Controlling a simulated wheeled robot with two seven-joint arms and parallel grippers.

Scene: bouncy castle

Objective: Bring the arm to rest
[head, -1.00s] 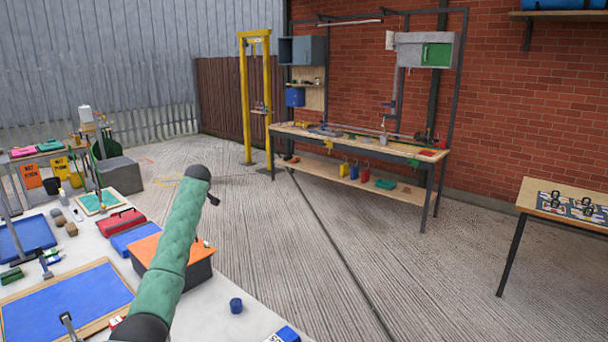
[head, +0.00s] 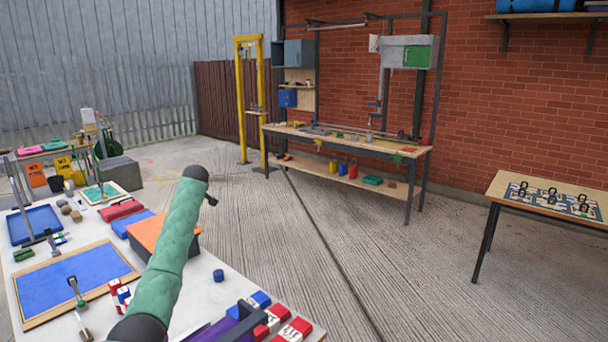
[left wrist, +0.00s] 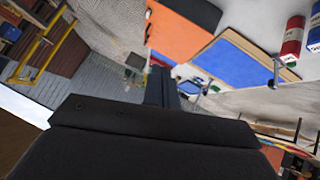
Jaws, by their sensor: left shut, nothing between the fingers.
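My green-sleeved arm (head: 172,245) rises from the bottom of the head view, over the white table, to a dark rounded end. A small dark part sticks out to the right just below that end; I cannot tell whether it is my gripper. In the left wrist view my left gripper (left wrist: 160,86) shows as dark fingers, shut with nothing between them. It is pictured beside the orange-topped box (left wrist: 180,32) and the blue board (left wrist: 238,65). My right gripper is in neither view.
The white table (head: 235,290) holds a blue tray (head: 33,225), a small blue cylinder (head: 218,275) and several red, white and blue cans. A workbench (head: 345,143) stands by the brick wall, and a small table (head: 500,187) stands at the right. Open floor lies between.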

